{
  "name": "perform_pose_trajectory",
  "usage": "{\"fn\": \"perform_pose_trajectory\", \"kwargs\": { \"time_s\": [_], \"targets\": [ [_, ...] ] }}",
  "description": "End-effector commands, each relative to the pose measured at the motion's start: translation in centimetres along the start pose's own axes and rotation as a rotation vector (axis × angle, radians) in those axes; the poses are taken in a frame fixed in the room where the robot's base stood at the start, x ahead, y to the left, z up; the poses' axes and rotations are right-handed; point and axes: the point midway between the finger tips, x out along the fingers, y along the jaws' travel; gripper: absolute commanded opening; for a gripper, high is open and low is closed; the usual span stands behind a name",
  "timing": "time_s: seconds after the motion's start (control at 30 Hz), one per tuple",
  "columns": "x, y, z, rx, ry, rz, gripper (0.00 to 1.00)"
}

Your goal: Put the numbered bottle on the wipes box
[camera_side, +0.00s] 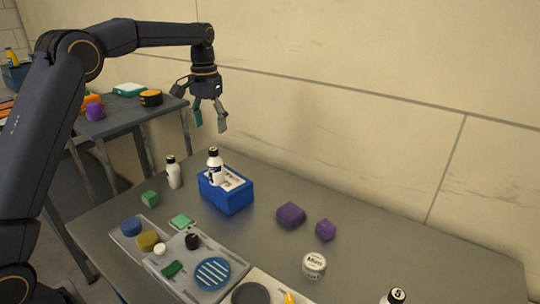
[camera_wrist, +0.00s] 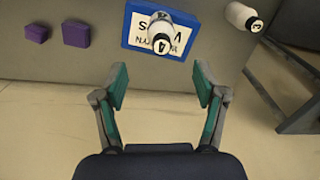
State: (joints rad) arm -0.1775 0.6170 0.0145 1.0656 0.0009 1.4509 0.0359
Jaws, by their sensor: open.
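The blue wipes box (camera_side: 236,202) sits on the grey table and also shows in the wrist view (camera_wrist: 133,45), with upside-down lettering on its white top. A white bottle with a dark cap (camera_side: 215,172) stands upright on top of the box. In the wrist view this bottle (camera_wrist: 160,30) shows a mark like a 4 on its cap. A second white bottle (camera_side: 173,177) stands on the table left of the box, also in the wrist view (camera_wrist: 238,14). My gripper (camera_side: 209,124) is open and empty, above the box and apart from the bottle; its green-padded fingers (camera_wrist: 160,84) are spread.
Another bottle (camera_side: 394,297) with a marked cap is cut off at the bottom edge. Purple blocks (camera_side: 291,215), a tin (camera_side: 314,264), a green block (camera_side: 150,198) and a tray of small items (camera_side: 157,266) lie around. A side table (camera_side: 125,110) stands behind left; the wall is behind.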

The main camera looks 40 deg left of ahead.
Motion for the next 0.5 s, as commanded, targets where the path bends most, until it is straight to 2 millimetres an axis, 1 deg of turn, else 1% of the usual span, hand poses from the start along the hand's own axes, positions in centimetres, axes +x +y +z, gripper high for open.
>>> {"fn": "perform_pose_trajectory", "kwargs": {
  "time_s": [0.03,0.07,0.17,0.2,0.27,0.3,0.37,0.4,0.47,0.5],
  "targets": [
    [-1.1,0.3,0.8,0.005,0.018,0.001,0.71],
    [-1.8,0.6,1.4,0.009,0.03,0.001,0.71],
    [-4.6,1.7,4.8,0.028,0.091,0.003,0.71],
    [-5.6,2.2,6.7,0.036,0.12,0.005,0.71],
    [-6.9,2.9,9.8,0.051,0.167,0.008,0.71],
    [-7.4,3.3,12.0,0.06,0.2,0.011,0.71],
    [-7.8,3.9,15.3,0.075,0.247,0.015,0.71],
    [-7.8,4.2,17.5,0.085,0.279,0.019,0.71],
    [-7.3,4.5,20.7,0.099,0.324,0.024,0.71],
    [-6.8,4.6,22.6,0.109,0.352,0.027,0.71]
  ]
}}
